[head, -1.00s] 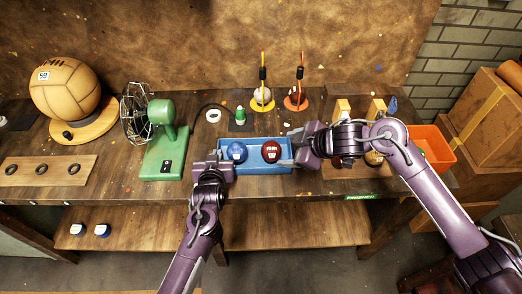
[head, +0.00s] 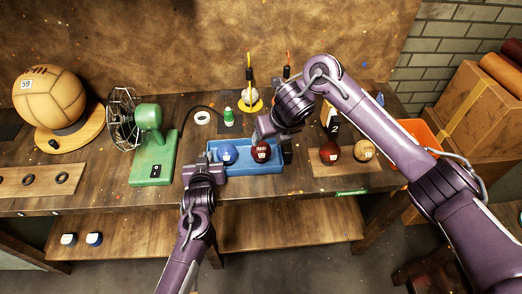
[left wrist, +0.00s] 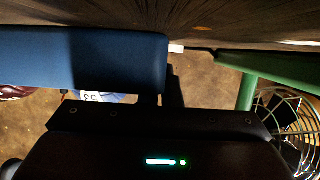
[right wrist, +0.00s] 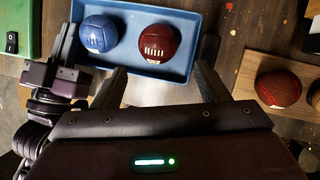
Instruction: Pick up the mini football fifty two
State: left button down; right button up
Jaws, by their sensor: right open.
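A dark red ball with white lacing (head: 261,152) sits in the right half of the blue tray (head: 240,170); it also shows in the right wrist view (right wrist: 160,44). A blue ball (head: 227,154) sits to its left in the tray and shows in the right wrist view (right wrist: 98,33). Their label numbers are too small to read surely. My right gripper (head: 276,143) is open and empty above the tray's right part, close to the dark red ball; its fingers (right wrist: 160,84) point toward the tray. My left gripper (head: 204,168) is at the tray's left end; its jaw gap is unclear.
A red ball (head: 330,151) and a tan ball (head: 364,150) rest on a wooden board at right. An orange bin (head: 425,132) stands beyond. A green fan (head: 152,150) and large ball marked 59 (head: 50,95) stand left. The table's front strip is clear.

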aim_at(263, 147)
jog(key=x, duration=0.5)
jog(key=shift+s+f, duration=0.1)
jog(key=shift+f, duration=0.05)
jog(key=shift+a+x, duration=0.15)
jog(key=shift+x, duration=1.4)
jog(key=shift+a+x, duration=0.1)
jog(key=shift+x, duration=1.45)
jog(key=c, duration=0.7)
jog(key=shift+c, duration=0.4)
notch_tip(263, 147, up, 10)
jog(key=shift+r, duration=0.1)
